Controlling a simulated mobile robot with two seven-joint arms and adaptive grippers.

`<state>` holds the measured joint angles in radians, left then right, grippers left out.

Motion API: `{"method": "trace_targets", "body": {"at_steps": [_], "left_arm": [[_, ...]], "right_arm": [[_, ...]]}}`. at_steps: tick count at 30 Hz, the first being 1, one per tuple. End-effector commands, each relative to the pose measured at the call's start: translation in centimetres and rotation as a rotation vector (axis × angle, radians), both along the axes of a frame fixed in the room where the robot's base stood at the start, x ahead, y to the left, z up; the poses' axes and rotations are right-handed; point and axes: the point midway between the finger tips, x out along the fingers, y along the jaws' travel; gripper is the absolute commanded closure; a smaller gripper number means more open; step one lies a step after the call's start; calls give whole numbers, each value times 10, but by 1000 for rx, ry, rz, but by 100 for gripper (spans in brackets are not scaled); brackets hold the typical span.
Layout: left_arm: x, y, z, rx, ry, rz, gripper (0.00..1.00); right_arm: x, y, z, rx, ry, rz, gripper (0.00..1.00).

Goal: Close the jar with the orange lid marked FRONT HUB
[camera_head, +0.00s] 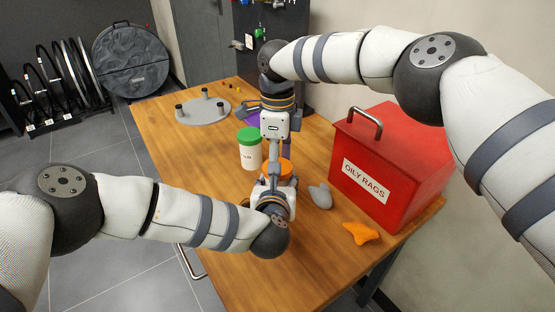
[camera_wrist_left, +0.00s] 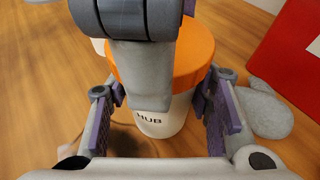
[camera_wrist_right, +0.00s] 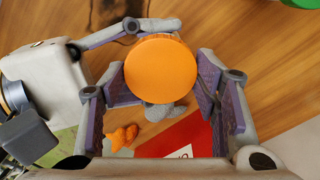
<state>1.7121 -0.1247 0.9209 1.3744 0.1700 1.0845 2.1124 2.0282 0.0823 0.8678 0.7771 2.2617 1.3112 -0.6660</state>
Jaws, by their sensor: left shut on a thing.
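The white jar (camera_wrist_left: 163,124) stands on the table; "HUB" is readable on its side in the left wrist view. My left gripper (camera_wrist_left: 162,98) is shut on the jar, one finger on each side. The orange lid (camera_wrist_right: 160,68) is on top of the jar opening and looks level; whether it is fully seated I cannot tell. It also shows in the head view (camera_head: 284,168). My right gripper (camera_wrist_right: 165,78) points down from above with its fingers on both sides of the lid; whether they press on it is unclear. One of its fingers hides part of the lid in the left wrist view.
A green-lidded white jar (camera_head: 250,155) stands just left of the orange-lidded one. A red OILY RAGS bin (camera_head: 400,150), a grey lump (camera_head: 321,195) and an orange rag (camera_head: 361,232) are to the right. A grey round stand (camera_head: 203,110) is at the back. The front table is clear.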

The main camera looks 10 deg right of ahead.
Motion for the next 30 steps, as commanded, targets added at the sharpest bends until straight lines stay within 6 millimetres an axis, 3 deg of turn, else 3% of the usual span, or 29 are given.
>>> {"method": "trace_targets", "body": {"at_steps": [2, 7, 15, 20, 21, 23, 30], "left_arm": [[0, 0, 1, -1, -2, 0, 100], [0, 0, 1, -1, -3, -1, 100], [0, 0, 1, -2, -3, 0, 100], [0, 0, 2, -2, -3, 0, 100], [0, 0, 2, -2, -3, 0, 100], [0, 0, 2, -2, -3, 0, 100], [0, 0, 1, -1, -3, 0, 100]], "right_arm": [[1, -1, 0, -1, -2, -1, 78], [1, -1, 0, -2, -3, -38, 78], [1, -1, 0, -21, 5, -607, 78], [1, -1, 0, -23, 4, -625, 78], [1, -1, 0, -23, 4, -625, 38], [1, -1, 0, -23, 4, -624, 25], [0, -1, 0, -22, 5, -622, 22]]}}
